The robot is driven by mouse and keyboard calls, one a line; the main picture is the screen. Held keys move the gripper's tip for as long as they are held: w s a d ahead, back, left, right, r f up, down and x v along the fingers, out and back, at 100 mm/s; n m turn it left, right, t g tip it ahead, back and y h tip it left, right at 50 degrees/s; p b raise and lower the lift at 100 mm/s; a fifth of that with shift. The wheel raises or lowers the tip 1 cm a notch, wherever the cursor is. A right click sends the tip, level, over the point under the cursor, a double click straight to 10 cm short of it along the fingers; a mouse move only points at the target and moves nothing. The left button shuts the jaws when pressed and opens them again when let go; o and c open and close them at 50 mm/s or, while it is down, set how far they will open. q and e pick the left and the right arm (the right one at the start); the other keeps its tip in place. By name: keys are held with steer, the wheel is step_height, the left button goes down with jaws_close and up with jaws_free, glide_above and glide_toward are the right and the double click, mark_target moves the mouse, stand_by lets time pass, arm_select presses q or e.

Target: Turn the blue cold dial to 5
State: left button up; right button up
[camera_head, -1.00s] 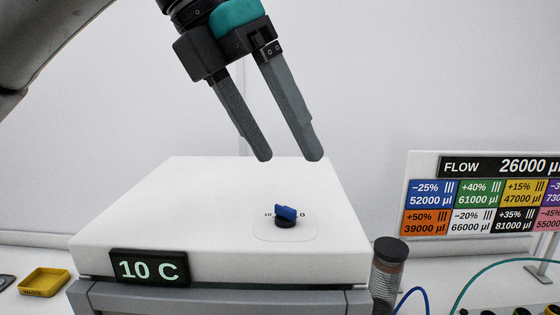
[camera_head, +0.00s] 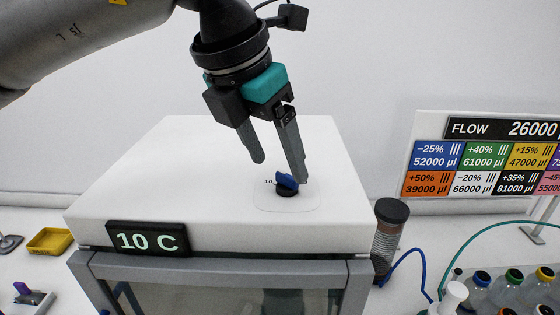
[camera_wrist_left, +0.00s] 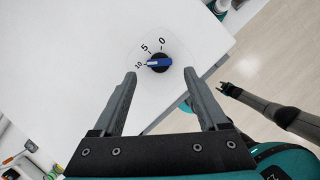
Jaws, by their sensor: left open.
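The blue cold dial (camera_head: 286,181) sits on top of a white box (camera_head: 180,165). In the left wrist view the dial (camera_wrist_left: 159,63) has printed marks 10, 5 and 0 around it, and its blue handle points at 10. The box's front display (camera_head: 148,239) reads 10 C. My left gripper (camera_head: 280,172) is open, its fingers just above and behind the dial in the head view. In the left wrist view the left gripper's (camera_wrist_left: 160,73) fingertips are apart on either side, just short of the dial. My right gripper (camera_wrist_left: 226,90) is small at the right, away from the box.
A dark-capped cylinder (camera_head: 389,235) with a blue tube stands right of the box. Several capped bottles (camera_head: 511,285) are at the lower right, below a FLOW sign board (camera_head: 480,155). A yellow tray (camera_head: 49,241) lies at the left. The box top around the dial is clear.

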mark_target(287, 183)
arm_select(q)
steer(key=shift+x, duration=1.45)
steer(key=shift+r, duration=0.1)
steer(key=shift+c, duration=0.3)
jaws_close()
